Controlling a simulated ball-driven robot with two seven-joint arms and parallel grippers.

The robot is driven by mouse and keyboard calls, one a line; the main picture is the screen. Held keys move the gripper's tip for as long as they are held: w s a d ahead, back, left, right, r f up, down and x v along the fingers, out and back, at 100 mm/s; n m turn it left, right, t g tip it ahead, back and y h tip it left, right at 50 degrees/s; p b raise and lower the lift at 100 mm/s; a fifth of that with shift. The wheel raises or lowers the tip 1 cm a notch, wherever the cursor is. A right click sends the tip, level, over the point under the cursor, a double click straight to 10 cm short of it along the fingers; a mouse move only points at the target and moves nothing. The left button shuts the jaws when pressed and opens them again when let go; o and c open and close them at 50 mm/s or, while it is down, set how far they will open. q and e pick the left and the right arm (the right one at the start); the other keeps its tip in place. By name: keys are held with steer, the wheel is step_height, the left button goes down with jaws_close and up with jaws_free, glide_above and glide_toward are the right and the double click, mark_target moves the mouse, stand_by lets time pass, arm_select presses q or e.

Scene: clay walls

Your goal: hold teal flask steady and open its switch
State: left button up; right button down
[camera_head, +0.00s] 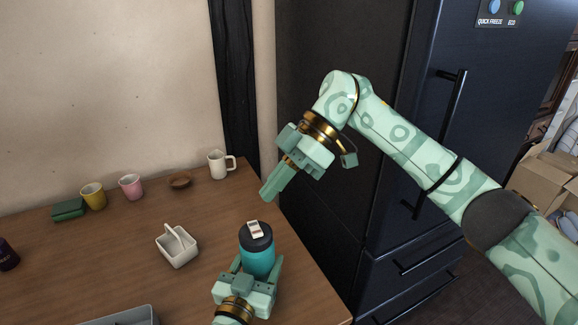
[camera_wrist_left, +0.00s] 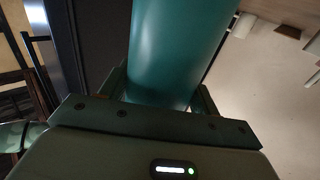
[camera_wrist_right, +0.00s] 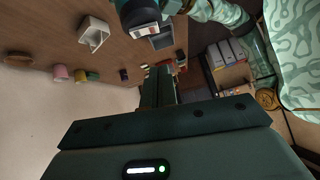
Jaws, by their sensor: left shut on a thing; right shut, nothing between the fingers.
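The teal flask (camera_head: 257,260) stands upright at the right part of the wooden table, with a dark lid and a white and red switch (camera_head: 255,229) on top. My left gripper (camera_head: 260,272) is shut around the flask's body from the front; the flask's teal side fills the left wrist view (camera_wrist_left: 180,50). My right gripper (camera_head: 271,190) is shut and empty, in the air above and behind the flask, apart from it. In the right wrist view the lid's switch (camera_wrist_right: 143,15) shows at the top, beyond the closed fingers (camera_wrist_right: 158,88).
A white caddy (camera_head: 178,252) stands left of the flask. A white mug (camera_head: 219,165), brown bowl (camera_head: 180,181), pink cup (camera_head: 131,187), yellow cup (camera_head: 93,196) and green box (camera_head: 68,210) line the back. A grey tray (camera_head: 125,318) is at front. A dark fridge (camera_head: 345,120) stands right.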

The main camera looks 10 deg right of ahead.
mark_target(254, 233)
steer(key=f, duration=0.1)
steer(key=a+f, duration=0.1)
steer(key=f, duration=0.1)
steer(key=s+a+f, duration=0.1)
steer(key=f, duration=0.1)
steer(key=shift+s+d+f, duration=0.1)
steer(key=shift+f, duration=0.4)
steer(key=shift+s+f, duration=0.1)
steer(key=shift+f, duration=0.25)
steer(key=shift+r, duration=0.1)
steer(key=shift+w+r, duration=0.2)
steer(key=shift+w, duration=0.55)
steer(key=shift+r, duration=0.1)
